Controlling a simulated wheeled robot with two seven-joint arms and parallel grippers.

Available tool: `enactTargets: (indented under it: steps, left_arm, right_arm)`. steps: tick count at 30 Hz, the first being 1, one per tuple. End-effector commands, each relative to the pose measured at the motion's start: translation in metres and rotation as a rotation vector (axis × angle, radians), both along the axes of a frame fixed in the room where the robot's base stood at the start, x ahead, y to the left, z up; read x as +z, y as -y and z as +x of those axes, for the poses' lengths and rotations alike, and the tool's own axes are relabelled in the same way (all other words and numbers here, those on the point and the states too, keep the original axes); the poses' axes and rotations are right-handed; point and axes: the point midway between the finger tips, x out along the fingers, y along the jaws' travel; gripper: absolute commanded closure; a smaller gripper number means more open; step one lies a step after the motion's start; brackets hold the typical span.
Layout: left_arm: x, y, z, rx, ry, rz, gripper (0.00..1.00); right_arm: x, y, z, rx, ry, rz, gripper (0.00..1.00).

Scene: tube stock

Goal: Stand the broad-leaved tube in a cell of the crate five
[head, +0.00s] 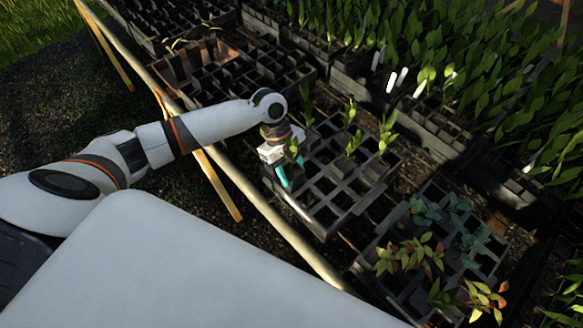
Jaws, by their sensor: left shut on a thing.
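My left gripper (281,175) points down at the near left edge of a grey crate (318,219) with square cells. Its teal fingertips are shut on a tube; green leaves (293,147) show beside the white gripper body. The tube's body is mostly hidden by the gripper and the dark cells, so I cannot tell whether it is inside a cell. Several leafy green plants (352,143) stand in the far cells of this crate, and its nearer cells look empty. No crate number is readable. My right gripper is not in view.
Another crate (357,262) at the lower right holds bluish and reddish-leaved plants. Behind is a mostly empty dark crate (235,85). Dense leafy plants (430,55) fill the upper right. A pale rail (262,213) runs along the near edge.

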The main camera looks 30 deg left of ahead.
Motion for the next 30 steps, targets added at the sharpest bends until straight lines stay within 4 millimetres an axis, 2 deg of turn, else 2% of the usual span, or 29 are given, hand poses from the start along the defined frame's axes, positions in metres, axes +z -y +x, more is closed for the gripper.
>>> enactTargets:
  steps: [18,30]
  left_arm:
    - [-0.026,0.0,0.0,0.0,0.001,0.0,0.96]
    - [-0.026,0.0,0.0,0.0,0.001,0.0,0.96]
  right_arm:
    - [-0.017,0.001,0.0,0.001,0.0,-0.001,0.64]
    - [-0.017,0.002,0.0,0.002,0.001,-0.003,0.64]
